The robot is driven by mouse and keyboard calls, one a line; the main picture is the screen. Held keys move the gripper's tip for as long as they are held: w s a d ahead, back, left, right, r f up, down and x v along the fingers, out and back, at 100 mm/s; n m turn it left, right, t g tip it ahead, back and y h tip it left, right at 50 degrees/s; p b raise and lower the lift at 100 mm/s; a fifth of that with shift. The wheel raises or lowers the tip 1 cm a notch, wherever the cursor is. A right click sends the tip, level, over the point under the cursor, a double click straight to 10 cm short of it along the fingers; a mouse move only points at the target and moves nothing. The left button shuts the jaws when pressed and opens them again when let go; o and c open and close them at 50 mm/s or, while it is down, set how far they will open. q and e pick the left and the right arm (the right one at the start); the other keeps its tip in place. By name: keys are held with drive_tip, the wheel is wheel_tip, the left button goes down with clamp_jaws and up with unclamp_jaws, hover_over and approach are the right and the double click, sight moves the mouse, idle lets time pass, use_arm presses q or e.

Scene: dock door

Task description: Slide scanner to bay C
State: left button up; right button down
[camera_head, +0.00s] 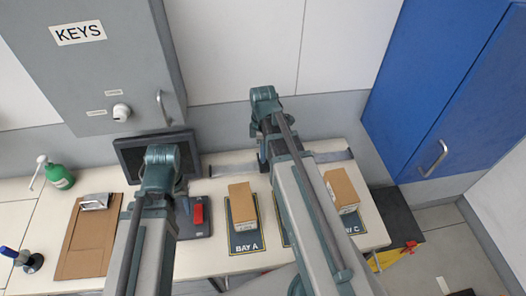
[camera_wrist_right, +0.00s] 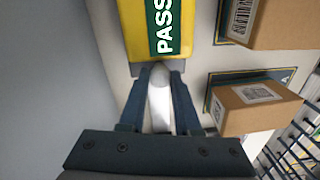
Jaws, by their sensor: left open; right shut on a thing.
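A yellow block with a green PASS label (camera_wrist_right: 158,28), apparently the scanner, shows in the right wrist view. A white rounded handle (camera_wrist_right: 158,100) is at its near end. My right gripper (camera_wrist_right: 158,78) is shut on this handle. In the head view my right gripper (camera_head: 262,158) is over the grey rail at the back of the table, and the scanner is hidden there. The bay C mat (camera_head: 351,224) lies to the right, partly covered by a carton (camera_head: 341,189) and my right arm. My left gripper (camera_head: 184,198) is open, near a red object (camera_head: 198,214).
The bay A mat (camera_head: 246,246) holds another carton (camera_head: 242,204). A blue cabinet (camera_head: 445,85) is at right.

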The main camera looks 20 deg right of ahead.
idle(0.3)
drive_tip(key=s+d, duration=0.1)
drive_tip(key=d, duration=0.4)
drive_tip(key=s+d, duration=0.1)
drive_tip(key=d, duration=0.4)
drive_tip(key=s+d, duration=0.2)
drive_tip(key=d, duration=0.3)
drive_tip(key=shift+d, duration=0.35)
use_arm(q)
drive_tip(key=shift+a, duration=0.1)
use_arm(e)
drive_tip(key=shift+d, duration=0.1)
drive_tip(key=c, duration=0.7)
unclamp_jaws()
drive_tip(key=shift+s+d, duration=0.1)
drive_tip(key=shift+d, duration=0.05)
drive_tip(key=shift+o, duration=0.5)
use_arm(q)
drive_tip(key=shift+r, duration=0.15)
use_arm(e)
drive_tip(key=shift+r, duration=0.15)
